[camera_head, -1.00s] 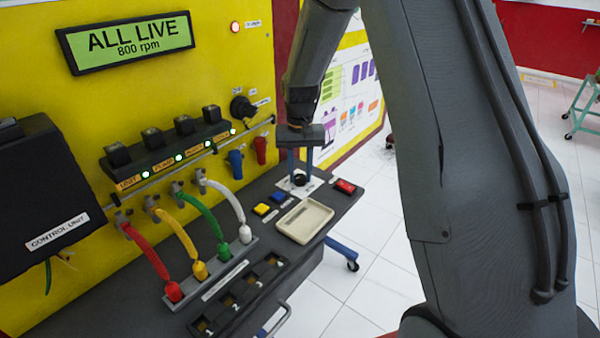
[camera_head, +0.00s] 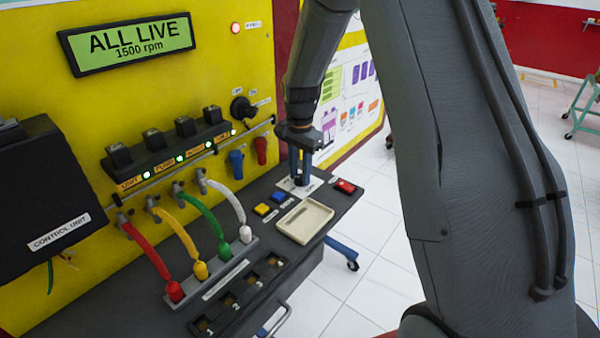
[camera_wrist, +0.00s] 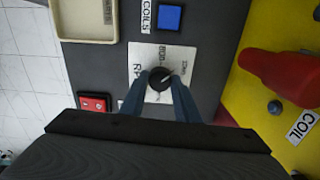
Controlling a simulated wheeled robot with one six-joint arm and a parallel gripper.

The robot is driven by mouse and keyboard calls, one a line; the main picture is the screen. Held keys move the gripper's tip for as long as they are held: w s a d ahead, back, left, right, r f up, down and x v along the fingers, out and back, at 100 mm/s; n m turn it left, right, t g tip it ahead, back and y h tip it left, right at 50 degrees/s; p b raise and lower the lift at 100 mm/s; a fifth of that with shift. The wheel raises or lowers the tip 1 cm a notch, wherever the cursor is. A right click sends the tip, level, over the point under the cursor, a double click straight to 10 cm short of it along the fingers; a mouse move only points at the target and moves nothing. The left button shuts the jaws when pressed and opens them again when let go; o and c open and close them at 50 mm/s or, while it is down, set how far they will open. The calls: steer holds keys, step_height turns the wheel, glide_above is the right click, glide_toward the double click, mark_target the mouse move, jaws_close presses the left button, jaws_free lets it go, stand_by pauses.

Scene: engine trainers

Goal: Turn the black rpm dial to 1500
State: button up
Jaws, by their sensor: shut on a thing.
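The black rpm dial (camera_wrist: 160,78) sits on a white labelled plate (camera_wrist: 149,60) on the grey bench top. In the wrist view its pointer line shows on top, and the blue fingers of my gripper (camera_wrist: 158,84) are shut on it from both sides. In the head view my gripper (camera_head: 299,178) points down over the plate at the far end of the bench, and the dial is largely hidden between the fingers. The display (camera_head: 127,43) on the yellow panel reads "ALL LIVE" and "1500 rpm".
Beside the dial are a blue button (camera_head: 278,197), a yellow button (camera_head: 261,209), a red switch (camera_head: 345,186) and a cream tray (camera_head: 304,222). Several coloured leads run to the left. A red handle (camera_wrist: 275,77) on the yellow panel is close to the right of my gripper in the wrist view.

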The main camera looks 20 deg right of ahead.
mark_target(300, 177)
steer(key=shift+w+r+m, duration=0.1)
steer(key=shift+m, duration=0.9)
steer(key=o, duration=1)
steer(key=shift+o, duration=0.2)
steer(key=shift+r+b, duration=1.05)
steer(key=shift+r, duration=2.8)
steer(key=s+f+n, duration=0.2)
steer(key=s+n, duration=0.4)
steer(key=s, duration=0.6)
steer(key=s+f+n+t, duration=0.1)
steer(key=s+f+n, duration=0.1)
steer(key=s+n, duration=0.5)
steer(key=s, duration=0.6)
steer(key=shift+s+n, duration=0.25)
steer(key=shift+n, duration=0.05)
